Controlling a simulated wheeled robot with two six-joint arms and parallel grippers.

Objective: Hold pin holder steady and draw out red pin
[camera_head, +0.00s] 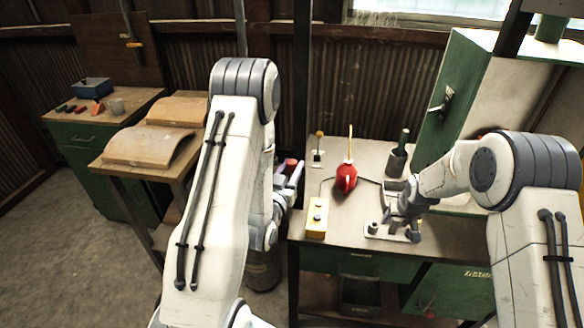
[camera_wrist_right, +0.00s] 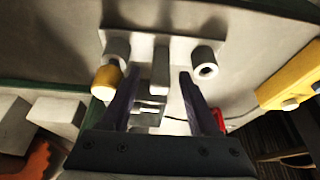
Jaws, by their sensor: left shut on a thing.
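The grey pin holder (camera_head: 385,232) sits near the front edge of the workbench; in the right wrist view its plate (camera_wrist_right: 137,48) carries an upright middle block (camera_wrist_right: 160,66) and two round sockets. One socket (camera_wrist_right: 205,63) looks empty, and a yellow-topped piece (camera_wrist_right: 107,79) stands at the other. My right gripper (camera_head: 396,218) is over the holder, its fingers (camera_wrist_right: 156,85) apart on both sides of the block with gaps showing. My left gripper (camera_head: 294,178) is shut, raised left of the bench. A small red piece (camera_head: 291,162) shows at its fingers and looks like the red pin, partly hidden.
A red oil can (camera_head: 346,178), a yellow box (camera_head: 316,217) and a dark cup (camera_head: 397,160) stand on the bench. A green cabinet (camera_head: 460,85) rises at the right. At the left are a side table (camera_head: 120,172) and a green cabinet with a blue bin (camera_head: 92,88).

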